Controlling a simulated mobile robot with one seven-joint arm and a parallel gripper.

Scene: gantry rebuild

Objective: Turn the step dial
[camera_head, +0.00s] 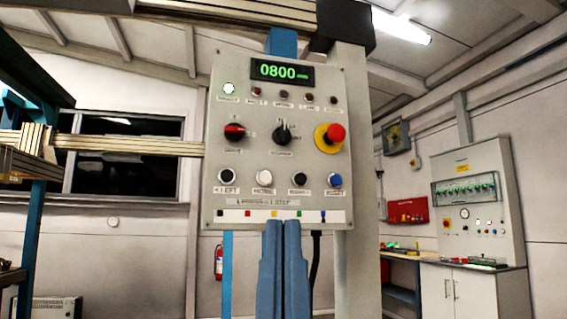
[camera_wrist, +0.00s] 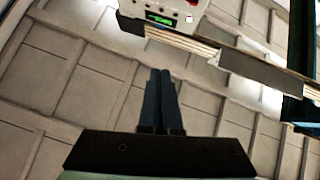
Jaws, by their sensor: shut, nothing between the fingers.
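The control panel (camera_head: 216,180) hangs upright in the middle of the head view. It carries a black dial (camera_head: 283,133) with a light pointer mark near upright and a red-and-black knob (camera_head: 235,132) to its left. Their small labels are too blurred to read, so I cannot tell surely which is the step dial. My gripper (camera_head: 285,222) is shut and empty, fingers up, below the dials, overlapping the panel's lower edge in the picture. In the wrist view my gripper (camera_wrist: 161,72) is shut and touches nothing; the panel (camera_wrist: 170,8) shows at the top edge.
A red emergency button (camera_head: 336,133) sits right of the black dial. A row of push buttons, including a white one (camera_head: 264,178), lies between the dials and my fingertips. A pale post (camera_head: 357,240) stands behind the panel at the right. A rail (camera_head: 130,146) runs left.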

